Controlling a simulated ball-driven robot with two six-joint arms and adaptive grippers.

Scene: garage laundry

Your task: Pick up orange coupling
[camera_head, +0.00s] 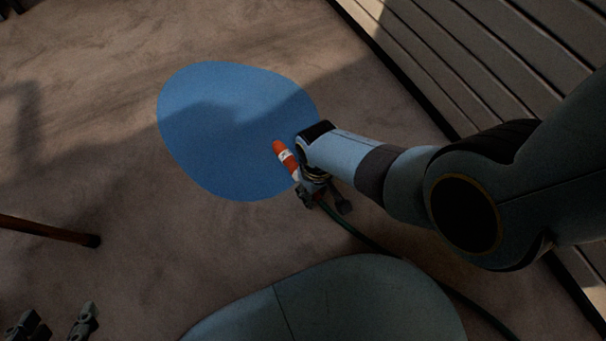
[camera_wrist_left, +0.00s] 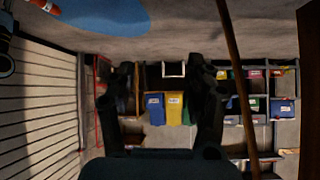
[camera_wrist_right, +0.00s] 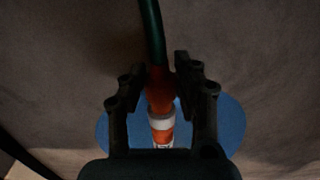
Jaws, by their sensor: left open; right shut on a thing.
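The orange coupling (camera_head: 288,158) has white bands and sits on the end of a dark green hose (camera_head: 347,231). My right gripper (camera_head: 310,188) is shut on it near the hose end, over the lower right edge of the blue patch. In the right wrist view the coupling (camera_wrist_right: 161,118) lies between the two fingers of my right gripper (camera_wrist_right: 161,82), with the hose running away at the top. My left gripper (camera_head: 55,325) is open and empty at the lower left corner. Its fingers also show apart in the left wrist view (camera_wrist_left: 166,72).
A flat blue patch (camera_head: 225,130) lies on the brown floor. A slatted wall (camera_head: 480,60) runs along the right. A brown pole (camera_head: 45,230) reaches in from the left. Blue and yellow bins (camera_wrist_left: 174,108) and shelves show in the left wrist view.

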